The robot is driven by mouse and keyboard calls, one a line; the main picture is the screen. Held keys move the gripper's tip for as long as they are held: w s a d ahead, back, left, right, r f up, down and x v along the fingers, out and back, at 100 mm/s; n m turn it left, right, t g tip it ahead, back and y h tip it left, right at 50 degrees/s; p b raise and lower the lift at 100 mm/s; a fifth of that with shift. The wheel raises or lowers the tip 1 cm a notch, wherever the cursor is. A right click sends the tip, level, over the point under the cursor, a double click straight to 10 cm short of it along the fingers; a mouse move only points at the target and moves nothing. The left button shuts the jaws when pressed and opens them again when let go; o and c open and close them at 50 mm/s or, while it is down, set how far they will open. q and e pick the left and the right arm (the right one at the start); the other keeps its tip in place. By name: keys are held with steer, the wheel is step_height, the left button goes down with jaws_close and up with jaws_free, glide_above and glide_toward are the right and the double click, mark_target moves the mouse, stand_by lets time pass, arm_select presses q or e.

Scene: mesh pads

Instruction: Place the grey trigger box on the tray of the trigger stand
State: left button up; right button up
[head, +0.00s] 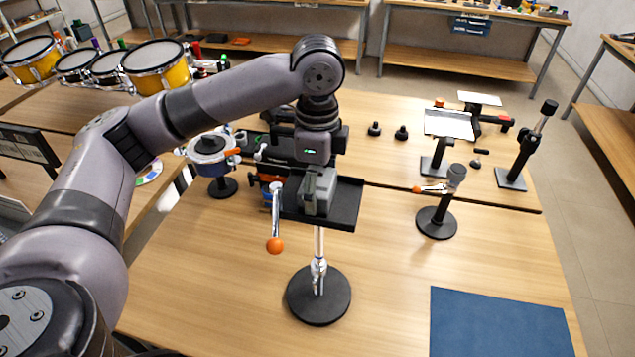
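The trigger stand has a round black base (319,298), a chrome post and a black rectangular tray (346,207) with a low rim. The grey trigger box (326,184) is at the middle of this tray, over its floor. Whether its underside touches the tray is hard to tell. My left gripper (316,201) points down from above at the box. One finger lies along the box's left side; the other finger is hidden, so its grip is unclear. My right gripper is out of view.
A chrome rod with an orange ball (275,245) sticks out at the tray's left. A small drum on a stand (210,155) is left of it. Another black stand (437,222) is to the right. A blue mat (500,325) lies front right. Wooden table is clear between.

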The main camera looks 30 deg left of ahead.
arm_select(q)
steer(key=shift+o, duration=1.3)
steer(key=shift+s, duration=0.15)
steer(key=shift+r, duration=0.1)
steer(key=shift+r, duration=0.2)
step_height(320, 180, up, 12)
steer(key=shift+f, duration=0.15)
